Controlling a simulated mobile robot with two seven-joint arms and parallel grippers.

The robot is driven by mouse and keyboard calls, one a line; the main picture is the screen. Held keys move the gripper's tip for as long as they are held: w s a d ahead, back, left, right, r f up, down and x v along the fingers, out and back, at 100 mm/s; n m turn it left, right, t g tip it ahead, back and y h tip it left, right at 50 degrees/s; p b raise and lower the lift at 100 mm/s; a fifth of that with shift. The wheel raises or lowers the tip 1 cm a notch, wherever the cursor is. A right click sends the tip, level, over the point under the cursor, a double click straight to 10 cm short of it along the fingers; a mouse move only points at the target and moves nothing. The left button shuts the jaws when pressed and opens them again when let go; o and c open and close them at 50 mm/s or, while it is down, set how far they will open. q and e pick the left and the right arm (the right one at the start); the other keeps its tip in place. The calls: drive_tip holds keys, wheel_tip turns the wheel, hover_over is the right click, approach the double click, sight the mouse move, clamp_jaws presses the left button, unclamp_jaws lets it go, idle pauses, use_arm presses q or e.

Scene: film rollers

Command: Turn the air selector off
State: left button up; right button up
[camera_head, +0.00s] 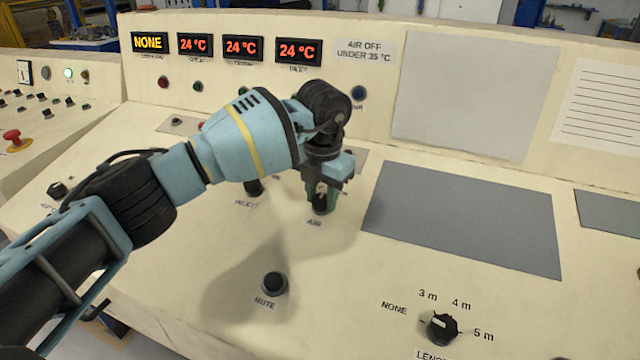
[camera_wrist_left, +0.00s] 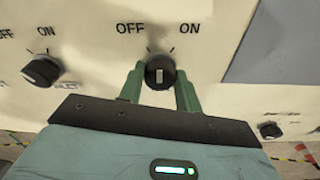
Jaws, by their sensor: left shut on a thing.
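The air selector (camera_head: 320,208) is a black round knob above the label "AIR" on the sloping cream panel. In the left wrist view the selector (camera_wrist_left: 160,73) has a white mark that stands about upright, between the printed OFF at upper left and ON at upper right. My left gripper (camera_head: 321,193) is shut on the knob. Its green fingers (camera_wrist_left: 160,88) stand on either side of the knob in the left wrist view. My wrist hides the OFF and ON print in the head view. My right gripper is in no view.
The inlet selector (camera_wrist_left: 42,70) is close on the left, with its own OFF and ON. The mute button (camera_head: 274,284) and length selector (camera_head: 439,328) are nearer the front. Displays at the back read NONE and 24 °C. A sign (camera_head: 364,49) says "AIR OFF UNDER 35 °C".

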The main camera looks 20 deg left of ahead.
use_arm(q)
drive_tip(key=n+p, duration=0.2)
drive_tip(key=shift+r+n, duration=0.3)
drive_tip(key=shift+r, duration=0.1)
drive_tip(key=shift+a+f+n+h+p, duration=0.15)
drive_tip(key=shift+n+h+p, duration=0.35)
drive_tip(key=shift+n+p, duration=0.85)
drive_tip(key=shift+f+n, duration=0.1)
drive_tip(key=shift+n, duration=0.25)
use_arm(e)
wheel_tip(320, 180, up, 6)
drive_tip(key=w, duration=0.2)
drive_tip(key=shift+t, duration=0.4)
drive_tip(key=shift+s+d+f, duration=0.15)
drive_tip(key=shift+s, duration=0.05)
use_arm(q)
drive_tip(key=o, duration=0.9)
drive_tip(key=shift+f, duration=0.1)
drive_tip(key=shift+o, duration=0.3)
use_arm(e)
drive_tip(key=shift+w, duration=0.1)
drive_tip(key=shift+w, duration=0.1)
